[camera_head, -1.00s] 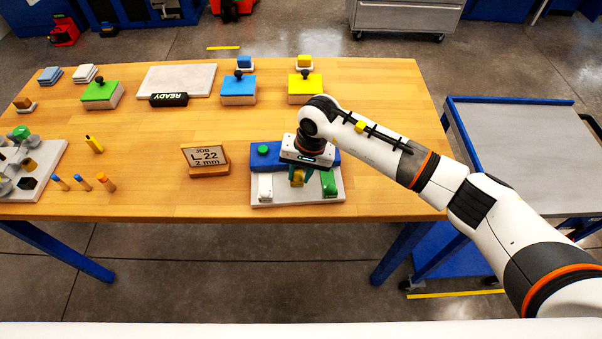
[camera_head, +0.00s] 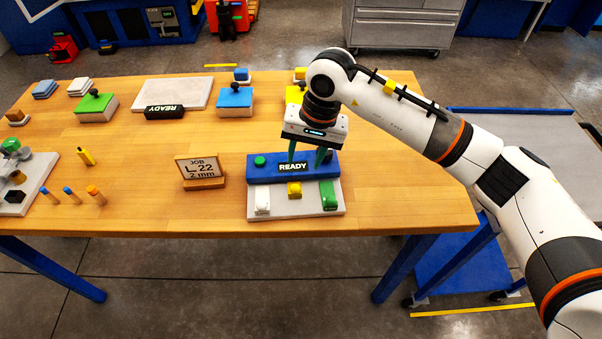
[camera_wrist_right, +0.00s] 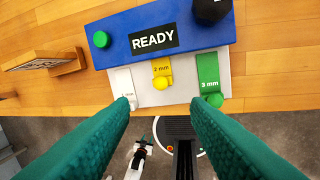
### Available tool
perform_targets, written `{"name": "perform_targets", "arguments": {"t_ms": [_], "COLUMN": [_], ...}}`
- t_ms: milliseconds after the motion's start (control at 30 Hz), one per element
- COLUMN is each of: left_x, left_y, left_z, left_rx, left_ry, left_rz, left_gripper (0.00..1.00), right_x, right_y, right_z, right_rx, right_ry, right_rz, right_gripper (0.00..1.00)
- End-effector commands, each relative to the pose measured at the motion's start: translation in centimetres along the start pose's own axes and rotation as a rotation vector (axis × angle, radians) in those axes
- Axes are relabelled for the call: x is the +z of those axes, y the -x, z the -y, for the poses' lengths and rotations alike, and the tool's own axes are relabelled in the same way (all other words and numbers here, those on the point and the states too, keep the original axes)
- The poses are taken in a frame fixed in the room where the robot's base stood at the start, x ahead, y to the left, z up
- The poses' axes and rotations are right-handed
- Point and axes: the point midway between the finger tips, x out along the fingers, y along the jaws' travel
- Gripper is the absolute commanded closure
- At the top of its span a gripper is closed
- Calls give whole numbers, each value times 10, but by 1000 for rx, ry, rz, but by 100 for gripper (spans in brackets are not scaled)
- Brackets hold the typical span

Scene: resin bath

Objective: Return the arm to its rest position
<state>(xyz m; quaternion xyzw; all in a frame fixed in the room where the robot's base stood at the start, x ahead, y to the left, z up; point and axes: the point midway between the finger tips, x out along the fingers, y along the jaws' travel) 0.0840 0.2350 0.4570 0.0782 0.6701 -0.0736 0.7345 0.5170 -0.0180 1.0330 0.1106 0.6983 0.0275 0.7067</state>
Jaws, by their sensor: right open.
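My right arm comes in from the right in the head view. Its gripper (camera_head: 306,160) is open and empty, hanging above the blue block. Its green fingers also show in the right wrist view (camera_wrist_right: 160,112), spread apart with nothing between them. Below it is a fixture with a blue block (camera_head: 266,171), a READY label (camera_head: 293,167) and a green button (camera_head: 259,161). On its pale base (camera_head: 277,209) are a white tab (camera_head: 262,202), a yellow tab (camera_head: 294,190) and a green tab (camera_head: 328,195).
A job sign (camera_head: 199,169) stands left of the fixture. Green (camera_head: 96,106), blue (camera_head: 235,100) and yellow (camera_head: 294,96) topped blocks stand toward the back. A grey cart (camera_head: 530,130) is beyond the table's right edge. The table right of the fixture is clear.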

Motion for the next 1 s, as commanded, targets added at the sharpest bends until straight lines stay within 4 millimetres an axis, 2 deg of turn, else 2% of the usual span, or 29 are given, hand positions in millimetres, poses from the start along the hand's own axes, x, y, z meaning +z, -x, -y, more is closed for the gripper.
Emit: {"name": "perform_targets", "arguments": {"t_ms": [100,233,767,867,933,1000], "left_x": [0,-1,0,0,0,0], "left_y": [-5,-6,-6,-6,-6,-6], "left_z": [0,0,0,0,0,0], "left_rx": [0,0,0,0,0,0], "left_ry": [0,0,0,0,0,0], "left_rz": [0,0,0,0,0,0], "left_gripper": [59,59,59,59,59,59], "right_x": [1,0,-4,-23,-47,-77], "right_y": [12,18,16,7,3,10], "right_z": [0,0,-5,-27,-55,-90], "right_rx": [0,0,25,147,311,525], "right_ry": [1,-1,-7,-43,-110,-226], "right_rz": [2,1,-13,-76,-170,-315], "right_gripper": [57,57,57,57,57,57]}}
